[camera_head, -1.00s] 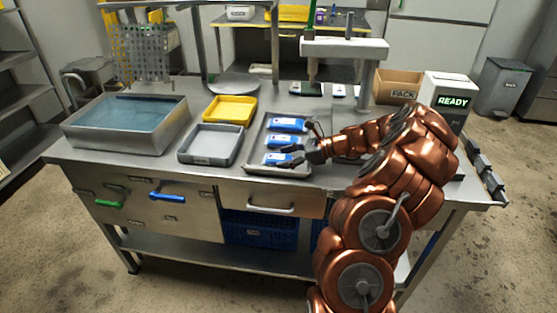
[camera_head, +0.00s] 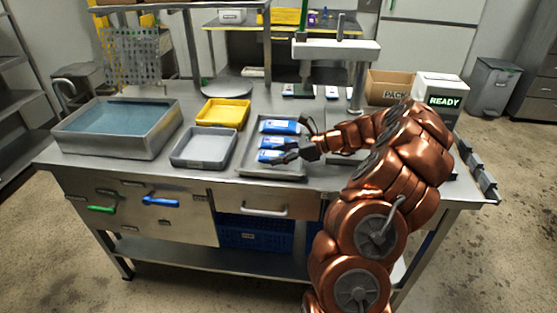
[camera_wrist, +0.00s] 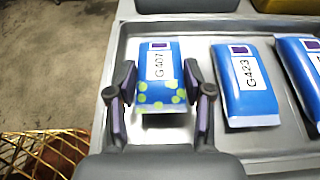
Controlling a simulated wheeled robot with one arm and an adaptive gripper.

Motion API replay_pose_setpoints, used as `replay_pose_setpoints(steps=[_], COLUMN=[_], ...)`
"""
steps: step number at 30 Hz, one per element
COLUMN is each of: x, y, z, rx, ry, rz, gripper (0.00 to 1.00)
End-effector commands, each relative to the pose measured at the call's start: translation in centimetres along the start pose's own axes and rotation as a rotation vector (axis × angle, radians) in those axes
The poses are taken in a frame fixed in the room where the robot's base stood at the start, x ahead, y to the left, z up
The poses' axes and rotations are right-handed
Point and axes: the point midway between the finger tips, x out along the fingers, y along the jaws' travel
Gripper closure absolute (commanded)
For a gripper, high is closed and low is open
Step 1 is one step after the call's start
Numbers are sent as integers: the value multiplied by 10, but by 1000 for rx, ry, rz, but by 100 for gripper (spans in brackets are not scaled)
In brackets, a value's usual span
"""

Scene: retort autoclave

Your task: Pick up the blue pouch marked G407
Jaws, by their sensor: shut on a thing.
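The blue pouch marked G407 (camera_wrist: 158,62) lies label up at the left side of a metal tray (camera_wrist: 200,145) in the wrist view. Whether the pouch is clear of the tray floor cannot be told. In the head view my gripper (camera_head: 284,157) is low at the tray's near end, over the nearest pouch (camera_head: 268,156) and partly hiding it.
The pouch marked G423 (camera_wrist: 246,85) lies just right, apart from my gripper. A third blue pouch (camera_wrist: 303,75) is beyond it, cut off by the frame. An empty grey tray (camera_head: 203,150), a yellow tray (camera_head: 222,112) and a water basin (camera_head: 120,125) stand left. A READY box (camera_head: 442,92) stands right.

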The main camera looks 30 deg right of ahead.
Motion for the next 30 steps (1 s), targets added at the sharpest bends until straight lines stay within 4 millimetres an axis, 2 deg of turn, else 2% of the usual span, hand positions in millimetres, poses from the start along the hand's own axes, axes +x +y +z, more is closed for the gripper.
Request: replay_pose_setpoints(steps=[4, 14, 30], x=[-7, -7, -7], y=[0, 33, 124], z=[16, 18, 25], rx=[-3, 0, 2], ry=[0, -2, -1], rz=[-1, -2, 0], gripper=[84, 84, 84])
